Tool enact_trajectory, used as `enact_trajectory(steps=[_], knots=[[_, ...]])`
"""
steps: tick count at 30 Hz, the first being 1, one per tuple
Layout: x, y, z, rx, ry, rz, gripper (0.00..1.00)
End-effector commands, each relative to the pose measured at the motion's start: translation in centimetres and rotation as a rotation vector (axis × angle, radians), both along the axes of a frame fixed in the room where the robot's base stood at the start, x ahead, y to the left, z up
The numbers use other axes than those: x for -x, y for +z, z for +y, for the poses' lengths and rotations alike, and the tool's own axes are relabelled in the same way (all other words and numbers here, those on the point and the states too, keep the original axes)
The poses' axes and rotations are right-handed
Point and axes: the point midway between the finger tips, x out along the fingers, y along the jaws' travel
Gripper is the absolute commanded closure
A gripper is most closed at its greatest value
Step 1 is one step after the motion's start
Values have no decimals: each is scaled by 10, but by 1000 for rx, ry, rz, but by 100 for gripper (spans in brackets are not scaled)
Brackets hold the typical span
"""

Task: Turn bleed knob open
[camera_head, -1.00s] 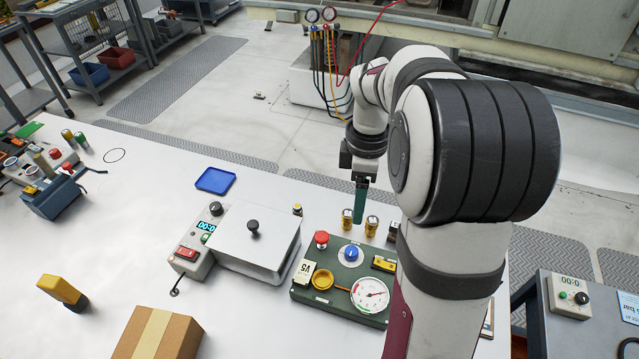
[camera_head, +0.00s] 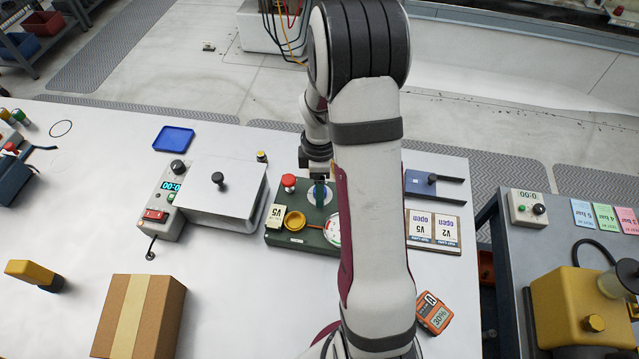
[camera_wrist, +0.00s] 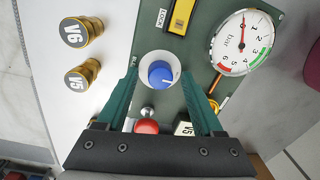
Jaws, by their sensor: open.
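The blue bleed knob (camera_wrist: 160,73) sits on a white round base on the green panel (camera_wrist: 182,110). In the wrist view it lies between and just beyond the two green fingertips of my gripper (camera_wrist: 165,85), which is open and empty. In the head view my gripper (camera_head: 319,190) is over the panel (camera_head: 285,240); the knob there is mostly hidden behind it, with its white base partly showing. I cannot tell whether a fingertip touches the knob.
The panel carries a red button (camera_wrist: 147,126), a pressure gauge (camera_wrist: 241,42), a yellow lock part (camera_wrist: 181,15) and a yellow knob (camera_head: 295,221). Brass caps V6 (camera_wrist: 80,31) and V5 (camera_wrist: 82,75) stand beside it. A silver-lidded box (camera_head: 222,190) is to the left.

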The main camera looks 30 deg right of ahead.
Motion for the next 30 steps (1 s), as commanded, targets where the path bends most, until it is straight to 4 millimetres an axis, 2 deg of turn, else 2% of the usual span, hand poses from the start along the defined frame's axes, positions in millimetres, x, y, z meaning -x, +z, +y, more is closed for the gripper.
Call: enact_trajectory(steps=[2,13,23,30], knots=[[0,0,0,0,0,0,33],[0,1,0,0,0,0,100],[0,1,0,0,-23,0,100],[0,1,0,0,-145,0,100]])
